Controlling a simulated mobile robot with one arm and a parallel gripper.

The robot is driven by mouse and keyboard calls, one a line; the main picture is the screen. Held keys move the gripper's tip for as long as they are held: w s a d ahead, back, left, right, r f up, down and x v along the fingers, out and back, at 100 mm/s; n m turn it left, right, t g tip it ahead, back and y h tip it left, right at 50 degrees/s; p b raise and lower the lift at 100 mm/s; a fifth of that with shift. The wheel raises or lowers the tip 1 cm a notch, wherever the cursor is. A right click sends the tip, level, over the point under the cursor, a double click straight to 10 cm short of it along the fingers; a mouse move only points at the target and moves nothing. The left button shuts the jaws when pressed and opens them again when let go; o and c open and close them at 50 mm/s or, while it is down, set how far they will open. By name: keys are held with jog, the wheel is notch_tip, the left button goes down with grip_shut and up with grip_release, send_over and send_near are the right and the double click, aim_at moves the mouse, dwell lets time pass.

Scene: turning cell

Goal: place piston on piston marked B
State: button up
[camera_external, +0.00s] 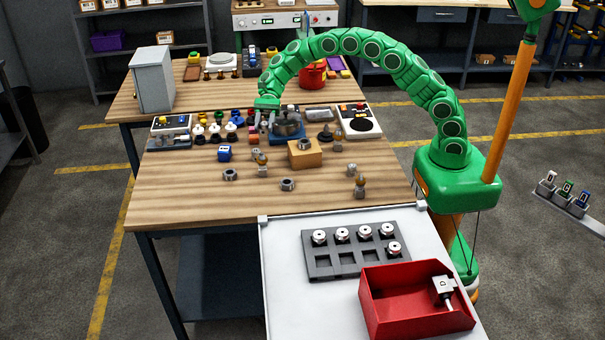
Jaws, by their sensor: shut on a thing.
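My gripper (267,117) is at the end of the green arm, low over the far middle of the wooden table. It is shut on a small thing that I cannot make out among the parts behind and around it. A light block with a rod, marked with what looks like D, is a piston (442,287) lying in the red bin. I cannot tell which piston is marked B.
A grey round part on a blue base (287,125) stands close right of my gripper. The grey tray (345,275) and red bin (385,325) are in front. The table's front left is clear.

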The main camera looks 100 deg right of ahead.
send_over(256, 151)
jog(key=shift+d+f, duration=0.15)
jog(key=shift+f, duration=3.75)
jog(key=shift+w, duration=0.1)
jog(key=o, duration=1.1)
